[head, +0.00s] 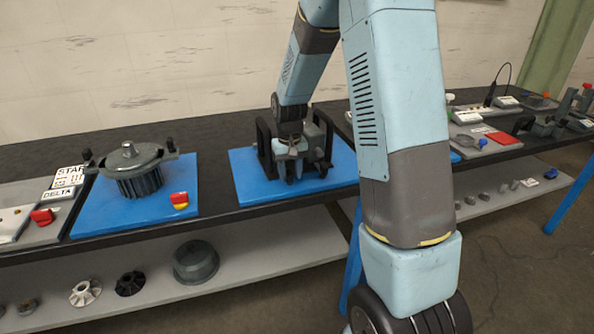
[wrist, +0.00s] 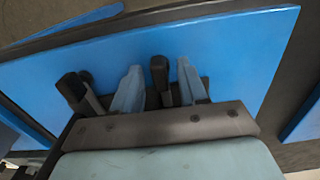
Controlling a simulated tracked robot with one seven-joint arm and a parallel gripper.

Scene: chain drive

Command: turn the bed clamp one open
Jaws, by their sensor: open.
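A dark clamp fixture (head: 325,136) with upright black handles stands on a blue plate (head: 243,160) in the middle of the bench. My gripper (head: 297,165) reaches down into it from above. In the wrist view, my gripper's two pale blue fingers (wrist: 160,88) are apart, one on each side of a dark upright lever (wrist: 159,68). I cannot tell whether they touch it. A second dark lever (wrist: 72,88) stands left of the fingers. No label shows which is clamp one. The lower part of the fixture is hidden by my gripper.
Several parts lie on the lower shelf (head: 265,265).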

